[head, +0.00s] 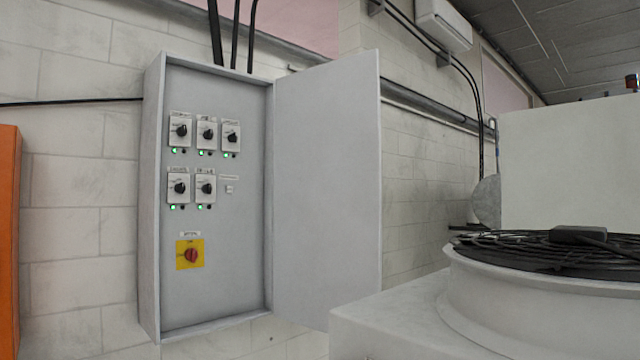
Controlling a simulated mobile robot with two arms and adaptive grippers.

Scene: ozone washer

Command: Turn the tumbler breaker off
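A grey electrical cabinet (215,270) hangs on the white block wall, with its door (326,190) swung open to the right. Inside, the panel carries black rotary breaker switches in two rows. The upper row holds three, at left (181,131), middle (207,133) and right (231,137). The lower row holds two, at left (179,188) and right (206,188). Small green lights glow under them. A red rotary switch on a yellow plate (190,254) sits below. The switch labels are too small to read, so I cannot tell which is the tumbler breaker. Neither gripper is in view.
A white machine with a round, black-grilled top (545,255) stands at the right front, near the open door. An orange upright object (9,235) is at the left edge. Black cables run up from the cabinet top. The cabinet front is unobstructed.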

